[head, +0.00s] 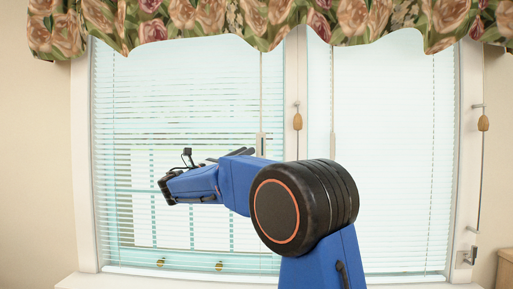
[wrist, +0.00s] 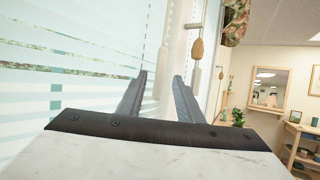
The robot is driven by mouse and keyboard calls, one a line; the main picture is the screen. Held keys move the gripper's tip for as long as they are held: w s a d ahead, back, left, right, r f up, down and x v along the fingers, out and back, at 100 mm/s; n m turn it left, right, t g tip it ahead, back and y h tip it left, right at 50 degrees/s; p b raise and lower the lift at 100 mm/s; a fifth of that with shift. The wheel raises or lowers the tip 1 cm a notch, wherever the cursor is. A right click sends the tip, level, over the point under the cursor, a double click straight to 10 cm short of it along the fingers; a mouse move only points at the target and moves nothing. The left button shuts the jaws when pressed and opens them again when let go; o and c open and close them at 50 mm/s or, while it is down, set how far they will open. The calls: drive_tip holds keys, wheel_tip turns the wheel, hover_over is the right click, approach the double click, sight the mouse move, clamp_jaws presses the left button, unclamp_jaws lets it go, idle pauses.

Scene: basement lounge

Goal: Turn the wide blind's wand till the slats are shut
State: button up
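The wide blind (head: 180,100) covers the left window in the head view. In the wrist view my gripper (wrist: 160,85) is open, with a clear gap between the fingers.
A second blind (head: 390,150) on the right looks shut. A wooden cord tassel (head: 298,121) hangs at the centre post, another tassel (head: 483,123) at the right wall. A floral valance (head: 200,20) spans the top. The sill (head: 100,282) runs below.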

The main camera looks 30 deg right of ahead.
sight(257, 146)
drive_tip(key=shift+x, duration=3.1)
clamp_jaws()
